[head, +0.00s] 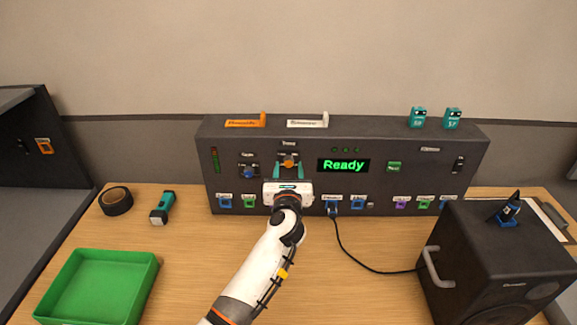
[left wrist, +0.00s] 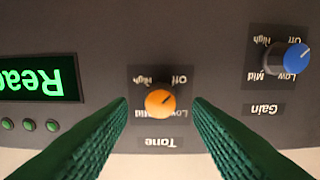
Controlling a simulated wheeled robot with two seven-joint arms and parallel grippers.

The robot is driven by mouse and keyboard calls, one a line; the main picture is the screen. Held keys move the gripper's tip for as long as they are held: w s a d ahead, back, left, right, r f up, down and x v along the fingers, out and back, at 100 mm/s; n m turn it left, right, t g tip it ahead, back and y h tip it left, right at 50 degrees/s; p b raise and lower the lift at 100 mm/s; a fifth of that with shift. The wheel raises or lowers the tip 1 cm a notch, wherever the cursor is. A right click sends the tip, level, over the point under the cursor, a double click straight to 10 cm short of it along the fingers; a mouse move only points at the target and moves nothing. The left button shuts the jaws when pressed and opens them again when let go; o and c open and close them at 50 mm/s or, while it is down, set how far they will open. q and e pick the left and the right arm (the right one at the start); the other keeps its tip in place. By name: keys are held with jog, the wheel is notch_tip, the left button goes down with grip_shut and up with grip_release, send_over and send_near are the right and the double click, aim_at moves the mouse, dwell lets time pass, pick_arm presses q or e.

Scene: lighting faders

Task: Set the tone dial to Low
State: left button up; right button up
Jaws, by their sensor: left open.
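The orange tone dial (head: 288,161) is on the front of the dark panel, under the label "Tone". In the left wrist view, which is upside down, the dial (left wrist: 160,103) sits among the words Off, High, Mid and Low. A dark line on its face appears to point toward Off. My left gripper (head: 288,171) is open in front of the dial. Its green fingers stand either side of the dial in the left wrist view (left wrist: 160,112), with a gap on each side. My right gripper is not in view.
A blue gain dial (head: 249,172) sits left of the tone dial. A green "Ready" display (head: 343,165) is to its right. Colored sockets line the panel's bottom. A black speaker (head: 480,240) stands at the right, a green tray (head: 95,285) at the left.

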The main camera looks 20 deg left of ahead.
pick_arm(q)
jog(key=shift+x, duration=0.8)
jog(key=c, duration=1)
jog(key=shift+r+m+p, duration=0.2)
jog(key=shift+m+p, duration=1)
jog(key=shift+p, duration=0.3)
jog(key=m+p, duration=0.4)
jog(key=m, duration=0.1)
jog(key=shift+d, duration=0.1)
jog(key=m+p, duration=0.1)
jog(key=m, duration=0.2)
jog(key=m+p, duration=0.2)
jog(key=m, duration=0.1)
jog(key=shift+f, duration=0.2)
jog(key=shift+f+m+p, duration=0.15)
jog(key=shift+m+p, duration=1)
jog(key=shift+m, duration=1.05)
